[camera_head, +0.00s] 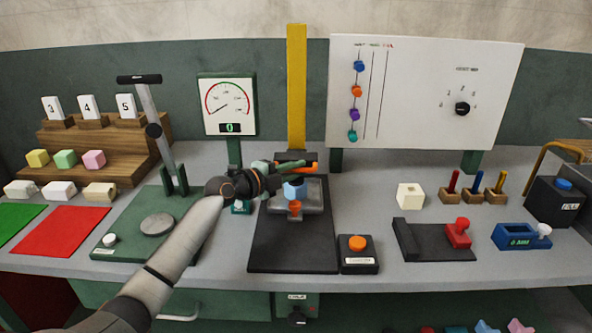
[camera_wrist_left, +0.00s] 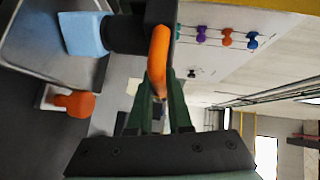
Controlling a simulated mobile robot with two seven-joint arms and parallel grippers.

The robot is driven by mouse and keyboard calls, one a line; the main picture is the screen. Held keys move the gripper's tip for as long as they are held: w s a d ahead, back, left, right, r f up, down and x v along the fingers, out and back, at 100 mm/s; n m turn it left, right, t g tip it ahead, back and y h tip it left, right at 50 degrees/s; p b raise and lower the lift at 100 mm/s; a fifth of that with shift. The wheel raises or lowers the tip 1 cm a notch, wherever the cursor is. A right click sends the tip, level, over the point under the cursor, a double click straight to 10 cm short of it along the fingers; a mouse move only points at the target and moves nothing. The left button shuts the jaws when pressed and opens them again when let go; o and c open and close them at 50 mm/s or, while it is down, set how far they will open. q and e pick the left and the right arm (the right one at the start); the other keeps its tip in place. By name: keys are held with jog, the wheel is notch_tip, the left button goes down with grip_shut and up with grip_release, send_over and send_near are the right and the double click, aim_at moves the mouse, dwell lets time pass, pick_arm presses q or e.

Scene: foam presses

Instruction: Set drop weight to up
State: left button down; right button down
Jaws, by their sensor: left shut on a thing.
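The drop weight (camera_head: 290,156) is a dark block low on the yellow upright column (camera_head: 296,85), with an orange handle (camera_head: 314,168) at its front right. My left gripper (camera_head: 303,166) is shut on that handle; the wrist view shows the orange handle (camera_wrist_left: 158,62) between the green fingers (camera_wrist_left: 166,105). A pale blue block (camera_head: 295,189) sits just under the weight on a grey tray (camera_head: 312,204). In the wrist view the weight's dark striker (camera_wrist_left: 125,34) appears against the blue block (camera_wrist_left: 82,34). My left forearm and gripper hide part of the weight.
A lever press (camera_head: 151,110) stands left, beside a gauge (camera_head: 228,108). An orange knob (camera_head: 295,207) is on the tray's front, and an orange button box (camera_head: 358,254) is right of the black base (camera_head: 290,259). A white panel (camera_head: 420,90) stands behind right. The column above the weight is clear.

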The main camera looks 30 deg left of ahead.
jog(key=shift+s+f, duration=0.1)
jog(key=shift+s, duration=0.15)
dwell(0.6)
